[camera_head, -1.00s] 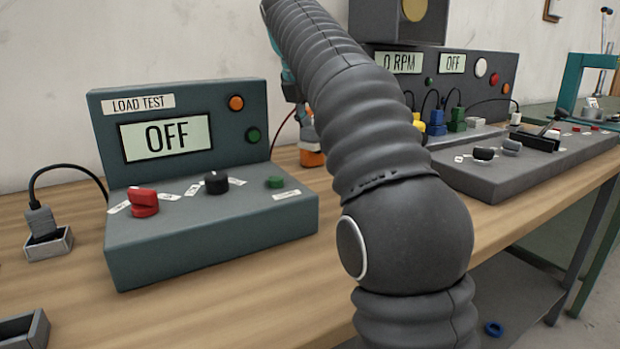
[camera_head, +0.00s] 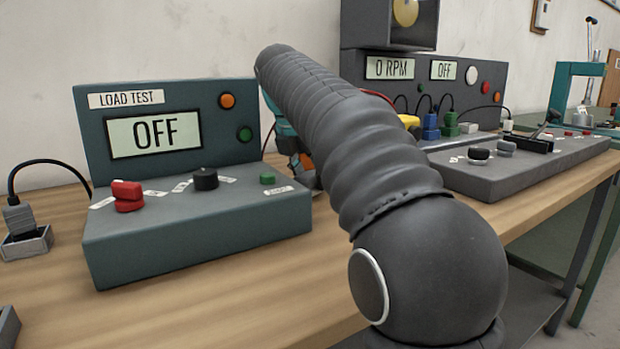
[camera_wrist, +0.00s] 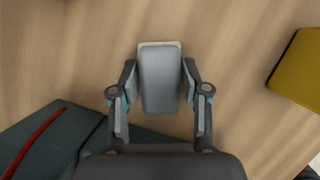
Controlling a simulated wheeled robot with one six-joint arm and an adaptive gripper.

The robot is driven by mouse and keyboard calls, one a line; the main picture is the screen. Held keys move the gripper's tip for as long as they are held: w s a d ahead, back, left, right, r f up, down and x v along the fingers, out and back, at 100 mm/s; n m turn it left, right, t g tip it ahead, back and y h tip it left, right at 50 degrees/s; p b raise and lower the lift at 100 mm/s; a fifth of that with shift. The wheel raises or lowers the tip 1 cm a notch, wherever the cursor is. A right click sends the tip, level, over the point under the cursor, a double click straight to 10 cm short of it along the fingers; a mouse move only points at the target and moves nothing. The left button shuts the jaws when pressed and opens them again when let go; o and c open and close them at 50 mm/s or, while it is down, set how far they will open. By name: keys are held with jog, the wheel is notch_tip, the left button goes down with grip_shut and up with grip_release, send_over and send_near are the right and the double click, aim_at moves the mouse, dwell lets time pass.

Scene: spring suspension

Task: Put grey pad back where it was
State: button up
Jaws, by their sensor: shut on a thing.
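The grey pad (camera_wrist: 160,80) is a rounded block between the two fingers of my gripper (camera_wrist: 160,78) in the wrist view. The fingers are shut on its sides. A pale edge shows at the pad's far end; I cannot tell whether it belongs to the pad or to something under it. Wood bench top (camera_wrist: 225,50) shows around the pad; I cannot tell whether the pad touches it. In the head view my arm hides the pad and most of the gripper.
The load test box (camera_head: 200,235), reading OFF, stands on the bench (camera_head: 240,300) at left. A yellow block (camera_wrist: 300,70) is right of the pad in the wrist view. A dark panel (camera_head: 520,160) with knobs lies at right. A dark teal surface (camera_wrist: 60,140) with a red cable shows at lower left.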

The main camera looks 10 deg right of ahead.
jog(key=shift+f, duration=0.1)
jog(key=o, duration=1)
jog(key=p+v, duration=0.4)
jog(key=v, duration=0.8)
